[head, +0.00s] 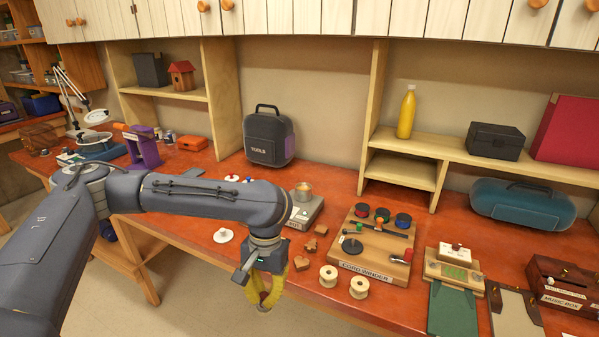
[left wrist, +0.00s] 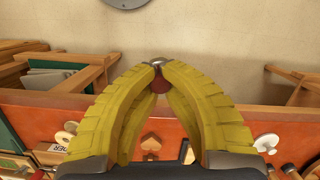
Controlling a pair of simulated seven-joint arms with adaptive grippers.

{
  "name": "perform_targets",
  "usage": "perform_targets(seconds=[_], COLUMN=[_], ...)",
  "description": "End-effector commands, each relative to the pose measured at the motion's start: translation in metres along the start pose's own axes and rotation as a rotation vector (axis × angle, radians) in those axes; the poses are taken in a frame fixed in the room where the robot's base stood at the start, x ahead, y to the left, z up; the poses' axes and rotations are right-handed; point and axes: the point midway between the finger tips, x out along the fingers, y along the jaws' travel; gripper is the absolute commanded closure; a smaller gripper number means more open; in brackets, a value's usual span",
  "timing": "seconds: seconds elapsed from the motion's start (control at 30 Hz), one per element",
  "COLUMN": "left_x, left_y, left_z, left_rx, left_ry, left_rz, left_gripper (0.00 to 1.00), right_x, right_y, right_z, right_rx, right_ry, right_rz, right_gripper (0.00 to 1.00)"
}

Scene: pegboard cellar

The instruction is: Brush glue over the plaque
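My left gripper (head: 265,303) has yellow curved fingers and hangs at the front edge of the red-orange bench. In the left wrist view its fingertips (left wrist: 158,66) come together around a small dark red piece (left wrist: 159,85) with a grey metal end. I cannot tell whether this piece is the brush. Several small wooden pieces lie just right of the gripper, one of them heart-shaped (left wrist: 150,139); I cannot tell which thing is the plaque. A copper-coloured pot (head: 303,191) stands on a grey unit (head: 304,212) behind my arm. My right gripper is not in view.
A cord winder board (head: 352,255) and two pale spools (head: 328,276) are right of the gripper. Further right are a green-topped wooden stand (head: 453,303) and a music box (head: 562,284). A white disc-shaped thing (head: 223,235) lies left. A tools bag (head: 268,138) stands behind.

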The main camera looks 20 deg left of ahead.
Motion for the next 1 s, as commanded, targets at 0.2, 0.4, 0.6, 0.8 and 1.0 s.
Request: perform_targets(seconds=[0.2, 0.4, 0.6, 0.8, 1.0], left_x=[0.0, 0.0, 0.0, -0.011, -0.043], left_y=[0.0, 0.0, 0.0, 0.002, -0.004], left_z=[0.0, 0.0, 0.0, -0.007, -0.055], left_rx=[0.0, 0.001, 0.002, 0.0, -0.109], left_ry=[0.0, 0.0, 0.001, 0.026, 0.047], left_rz=[0.0, 0.0, 0.0, 0.002, 0.021], left_gripper=[1.0, 1.0, 1.0, 1.0, 1.0], right_x=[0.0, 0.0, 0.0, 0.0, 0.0], right_y=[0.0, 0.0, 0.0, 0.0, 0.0], right_z=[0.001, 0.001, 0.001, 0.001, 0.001], right_rx=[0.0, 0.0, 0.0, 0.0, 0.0], right_ry=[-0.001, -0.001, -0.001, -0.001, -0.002], right_rz=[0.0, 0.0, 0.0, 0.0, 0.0], right_gripper=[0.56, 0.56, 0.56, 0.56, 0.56])
